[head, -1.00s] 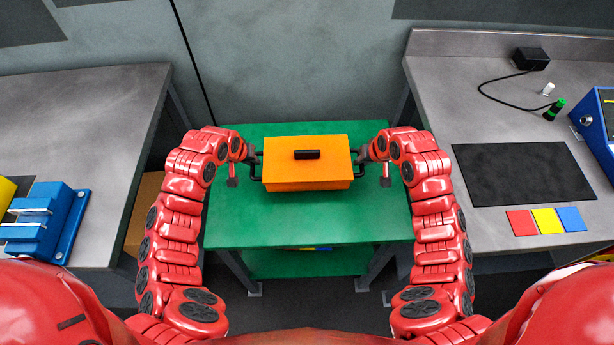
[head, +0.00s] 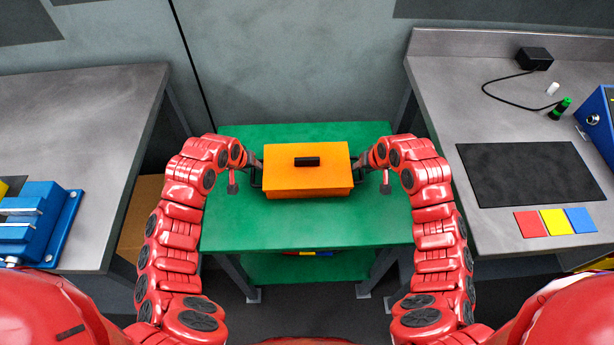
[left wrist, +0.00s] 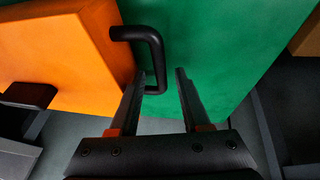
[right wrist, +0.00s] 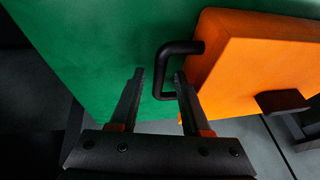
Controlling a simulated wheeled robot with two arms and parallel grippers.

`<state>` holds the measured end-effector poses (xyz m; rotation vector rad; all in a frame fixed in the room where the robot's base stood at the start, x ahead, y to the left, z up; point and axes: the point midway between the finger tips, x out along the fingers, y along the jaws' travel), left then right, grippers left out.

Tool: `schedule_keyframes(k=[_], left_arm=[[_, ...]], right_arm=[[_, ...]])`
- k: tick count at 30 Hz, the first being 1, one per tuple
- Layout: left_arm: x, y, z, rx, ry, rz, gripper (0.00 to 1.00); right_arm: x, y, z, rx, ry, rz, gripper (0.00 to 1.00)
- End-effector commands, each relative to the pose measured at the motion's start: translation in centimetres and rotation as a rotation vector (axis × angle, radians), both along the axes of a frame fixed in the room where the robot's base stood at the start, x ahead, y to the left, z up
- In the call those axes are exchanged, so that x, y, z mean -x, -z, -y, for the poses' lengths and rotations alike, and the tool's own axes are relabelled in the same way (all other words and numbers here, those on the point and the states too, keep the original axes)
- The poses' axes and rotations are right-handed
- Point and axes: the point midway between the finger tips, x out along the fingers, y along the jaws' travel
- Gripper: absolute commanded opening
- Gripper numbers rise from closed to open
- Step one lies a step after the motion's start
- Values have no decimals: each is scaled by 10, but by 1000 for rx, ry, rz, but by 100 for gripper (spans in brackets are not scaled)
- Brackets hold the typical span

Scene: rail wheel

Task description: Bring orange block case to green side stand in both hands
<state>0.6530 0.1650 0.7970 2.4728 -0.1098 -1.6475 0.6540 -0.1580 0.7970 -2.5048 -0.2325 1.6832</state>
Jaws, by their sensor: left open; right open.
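The orange block case (head: 305,180) is on the green side stand (head: 350,225), near the middle of its top, with a black grip on its lid. My left gripper (head: 256,170) is open at the case's left side handle. In the left wrist view, the black handle bar (left wrist: 156,62) shows between the open fingertips (left wrist: 160,74). My right gripper (head: 362,168) is open at the opposite handle. In the right wrist view, that handle bar (right wrist: 161,75) also shows between the fingertips (right wrist: 160,74). Neither gripper is clamped on its handle.
A grey bench (head: 90,110) with a blue fixture (head: 40,220) stands left of the stand. Another grey bench (head: 430,80) on the right holds a black mat (head: 530,172), coloured squares and a cable. The stand's top is clear in front of the case.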

Motion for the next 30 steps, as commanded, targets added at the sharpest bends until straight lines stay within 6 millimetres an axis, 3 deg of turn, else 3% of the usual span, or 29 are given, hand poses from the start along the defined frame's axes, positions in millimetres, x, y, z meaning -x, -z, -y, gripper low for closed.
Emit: schedule_keyframes(k=[5,21,30], left_arm=[[4,-13,-3,3,-1,2,47],[41,-99,-17,2,0,3,47],[46,-108,-19,0,-1,0,47]], right_arm=[[0,0,0,0,0,0,47],[0,0,0,0,0,-1,47],[4,-13,4,-1,3,2,47]])
